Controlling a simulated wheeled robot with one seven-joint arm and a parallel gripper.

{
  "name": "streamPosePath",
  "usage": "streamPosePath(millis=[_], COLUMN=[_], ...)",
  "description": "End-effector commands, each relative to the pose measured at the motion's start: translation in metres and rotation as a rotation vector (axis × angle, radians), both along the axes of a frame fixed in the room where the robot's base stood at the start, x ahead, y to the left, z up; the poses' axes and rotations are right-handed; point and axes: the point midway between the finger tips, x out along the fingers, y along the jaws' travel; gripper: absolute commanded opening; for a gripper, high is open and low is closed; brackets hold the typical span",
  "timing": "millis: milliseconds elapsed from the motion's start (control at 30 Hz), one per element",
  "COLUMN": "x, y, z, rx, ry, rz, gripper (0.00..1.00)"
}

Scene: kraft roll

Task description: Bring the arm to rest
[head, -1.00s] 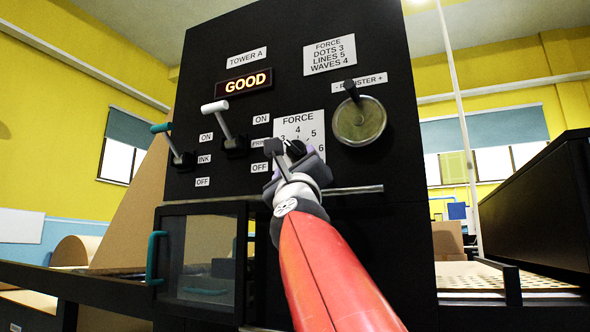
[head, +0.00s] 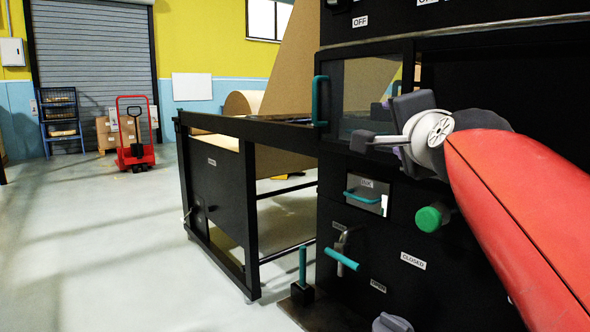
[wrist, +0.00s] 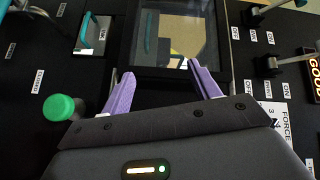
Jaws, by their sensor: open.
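My gripper (head: 385,130) is in front of the black machine, by the lower right of its windowed door (head: 318,98). In the wrist view, the two purple fingers of my gripper (wrist: 160,67) are spread apart with nothing between them. The door's window lies beyond the fingertips there. My red forearm reaches in from the right of the head view. The force dial (wrist: 275,122) shows at the right of the wrist view, clear of the fingers.
A drawer with a teal handle (head: 362,196), a green knob (head: 430,218) and a teal-handled lever (head: 341,259) project from the machine below my gripper. A white-handled lever (wrist: 285,59) shows in the wrist view. Open floor (head: 120,240) lies left, with a red pallet jack (head: 135,150) beyond.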

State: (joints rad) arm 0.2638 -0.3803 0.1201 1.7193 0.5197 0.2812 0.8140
Motion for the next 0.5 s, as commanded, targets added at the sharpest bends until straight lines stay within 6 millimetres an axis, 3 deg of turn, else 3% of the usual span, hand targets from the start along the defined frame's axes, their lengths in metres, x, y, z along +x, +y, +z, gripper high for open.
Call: streamPosePath(millis=[100, 300, 400, 500], x=[-0.032, -0.107, -0.147, -0.180], y=[0.019, 0.028, 0.026, 0.022], z=[-0.082, -0.216, -0.269, -0.308], rx=[-0.282, -0.711, -0.881, -1.007], ry=[0.240, 0.591, 0.726, 0.823], rz=[0.094, 0.331, 0.463, 0.580], gripper=[0.61, 0.61, 0.61, 0.61])
